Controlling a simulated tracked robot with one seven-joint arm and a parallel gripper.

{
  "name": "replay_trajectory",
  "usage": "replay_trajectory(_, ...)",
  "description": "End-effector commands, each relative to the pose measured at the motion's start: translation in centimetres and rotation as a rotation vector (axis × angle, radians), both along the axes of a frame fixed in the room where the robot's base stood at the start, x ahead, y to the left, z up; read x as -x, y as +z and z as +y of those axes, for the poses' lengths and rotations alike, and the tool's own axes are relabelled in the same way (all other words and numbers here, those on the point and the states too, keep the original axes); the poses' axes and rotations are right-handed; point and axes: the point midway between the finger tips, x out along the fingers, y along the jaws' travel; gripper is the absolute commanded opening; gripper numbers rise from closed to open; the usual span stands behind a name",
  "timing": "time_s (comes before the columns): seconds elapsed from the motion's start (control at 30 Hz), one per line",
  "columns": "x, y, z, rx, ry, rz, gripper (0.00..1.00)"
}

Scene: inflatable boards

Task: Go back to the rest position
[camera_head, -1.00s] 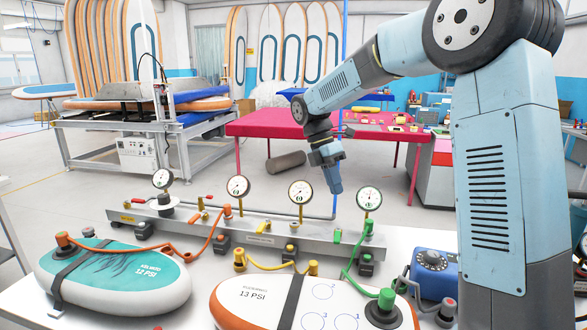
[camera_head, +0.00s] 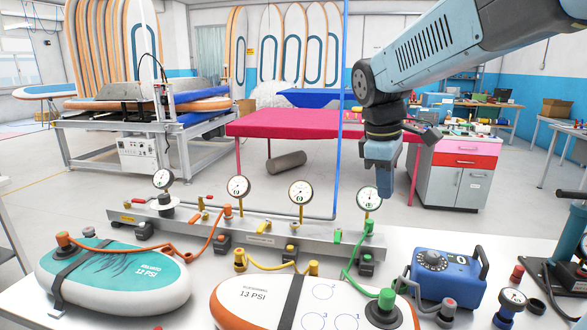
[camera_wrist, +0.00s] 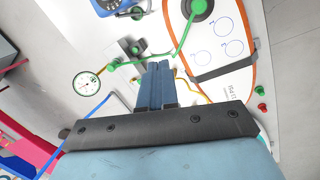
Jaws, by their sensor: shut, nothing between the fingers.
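My gripper (camera_head: 386,192) hangs pointing down above the back right of the white table, just right of the rightmost gauge in the picture. Its two blue fingers are together, with nothing between them. In the wrist view the shut fingers (camera_wrist: 155,84) show over the gauge rail and the white board. My arm reaches in from the upper right.
Below are a teal board (camera_head: 120,285), an orange-edged white board (camera_head: 250,305), a metal rail (camera_head: 255,237) with several gauges and hoses, and a blue pump box (camera_head: 445,272). A pink table (camera_head: 285,125) and a grey cabinet (camera_head: 455,185) stand behind.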

Motion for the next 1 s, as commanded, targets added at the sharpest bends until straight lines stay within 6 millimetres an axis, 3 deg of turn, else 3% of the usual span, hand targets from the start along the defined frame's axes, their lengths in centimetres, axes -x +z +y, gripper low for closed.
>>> replay_trajectory(0.63, 10.2, -0.6, -4.1, -0.294, -0.69, -0.357, 0.0)
replay_trajectory(1.0, 13.0, -1.7, -5.1, -0.44, -0.916, -0.445, 0.0)
